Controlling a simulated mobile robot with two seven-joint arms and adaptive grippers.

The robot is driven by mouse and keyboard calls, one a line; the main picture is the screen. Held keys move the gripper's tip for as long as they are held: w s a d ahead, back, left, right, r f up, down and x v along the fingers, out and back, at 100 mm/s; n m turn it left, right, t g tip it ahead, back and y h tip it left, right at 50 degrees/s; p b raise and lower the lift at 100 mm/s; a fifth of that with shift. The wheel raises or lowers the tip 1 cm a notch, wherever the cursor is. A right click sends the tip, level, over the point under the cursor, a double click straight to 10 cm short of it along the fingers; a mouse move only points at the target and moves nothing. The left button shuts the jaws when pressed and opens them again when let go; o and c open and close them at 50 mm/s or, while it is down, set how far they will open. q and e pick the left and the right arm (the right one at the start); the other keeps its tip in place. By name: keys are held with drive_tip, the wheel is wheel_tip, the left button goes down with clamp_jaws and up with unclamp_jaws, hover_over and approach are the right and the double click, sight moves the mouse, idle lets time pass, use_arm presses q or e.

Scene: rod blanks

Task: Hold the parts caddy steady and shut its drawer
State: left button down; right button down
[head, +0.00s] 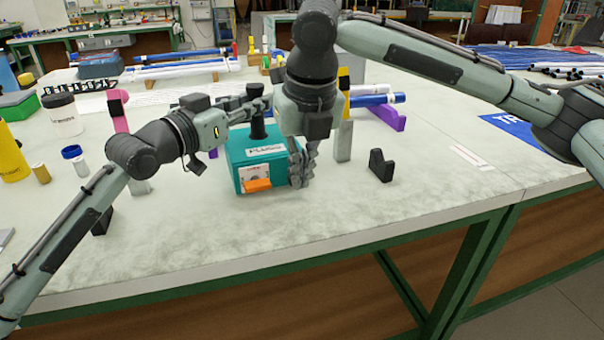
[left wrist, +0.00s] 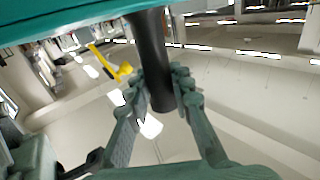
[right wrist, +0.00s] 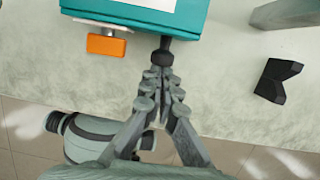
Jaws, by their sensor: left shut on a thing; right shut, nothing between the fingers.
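The teal parts caddy (head: 262,160) stands upright on the bench, with a white label on top and a black post (head: 257,127). Its drawer has an orange pull (head: 257,185), seen also in the right wrist view (right wrist: 105,45), where the drawer front appears to stand slightly out from the caddy. My left gripper (head: 263,104) is shut on the black post (left wrist: 155,60). My right gripper (head: 300,170) is shut and empty at the caddy's right front corner. In the right wrist view its fingertips (right wrist: 164,72) meet a small dark piece I cannot identify, right of the orange pull.
A black notched block (head: 381,166) stands right of the caddy; a grey upright block (head: 343,141) is behind my right gripper. Blue rods on a purple rest (head: 388,115) lie farther back. Bottles and small cylinders crowd the left. The bench front is clear.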

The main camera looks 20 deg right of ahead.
use_arm(q)
drive_tip(key=shift+s+d+f, duration=0.1)
drive_tip(key=shift+s+d, duration=0.05)
use_arm(e)
drive_tip(key=shift+s, duration=0.4)
drive_tip(key=s, duration=0.3)
drive_tip(key=shift+s+d, duration=0.1)
drive_tip(key=shift+s, duration=0.1)
drive_tip(key=v, duration=1)
use_arm(q)
drive_tip(key=c, duration=1.6)
unclamp_jaws()
drive_tip(key=shift+c, duration=0.2)
drive_tip(key=o, duration=0.4)
use_arm(e)
drive_tip(key=shift+w, duration=0.1)
